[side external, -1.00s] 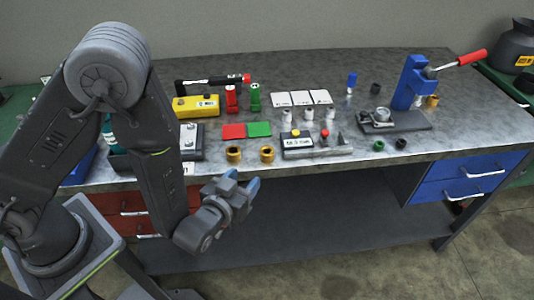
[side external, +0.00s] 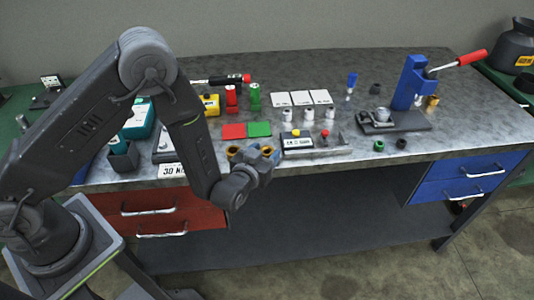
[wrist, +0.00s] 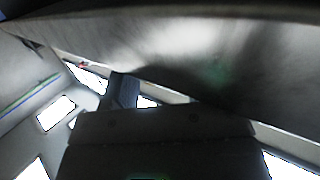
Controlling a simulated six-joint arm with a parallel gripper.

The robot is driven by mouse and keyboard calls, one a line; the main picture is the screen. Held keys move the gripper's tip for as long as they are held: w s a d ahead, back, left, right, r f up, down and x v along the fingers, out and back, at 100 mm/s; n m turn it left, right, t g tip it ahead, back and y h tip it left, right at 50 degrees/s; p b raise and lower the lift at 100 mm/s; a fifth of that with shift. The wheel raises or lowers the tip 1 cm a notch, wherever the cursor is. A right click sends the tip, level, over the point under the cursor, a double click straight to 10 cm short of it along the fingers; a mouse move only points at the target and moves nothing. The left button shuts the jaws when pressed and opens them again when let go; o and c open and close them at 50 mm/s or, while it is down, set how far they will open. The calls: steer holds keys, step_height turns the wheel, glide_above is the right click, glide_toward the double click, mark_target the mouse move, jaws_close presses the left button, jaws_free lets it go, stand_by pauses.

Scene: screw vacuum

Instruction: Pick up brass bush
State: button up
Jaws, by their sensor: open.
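Two brass bushes stand near the front edge of the bench in the side view, a left one (side external: 233,150) and a right one (side external: 267,150). My gripper (side external: 256,163) is open at the front edge, just in front of them in the picture, and covers their lower parts. I cannot tell whether it touches either bush. Nothing shows between its fingers. The wrist view is dark and shows one finger (wrist: 123,90) and the bench edge (wrist: 200,50), with no bush visible.
Red (side external: 233,131) and green (side external: 260,129) plates lie behind the bushes. A labelled box (side external: 297,143) with a red knob beside it stands to the right. A blue lever press (side external: 411,82) stands further right, with another brass-coloured piece (side external: 432,101) near it.

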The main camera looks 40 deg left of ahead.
steer(key=shift+w+a+f, duration=0.1)
steer(key=shift+w+f, duration=0.05)
steer(key=shift+w, duration=0.55)
steer(key=shift+c, duration=0.4)
steer(key=c, duration=0.7)
steer(key=shift+c, duration=0.2)
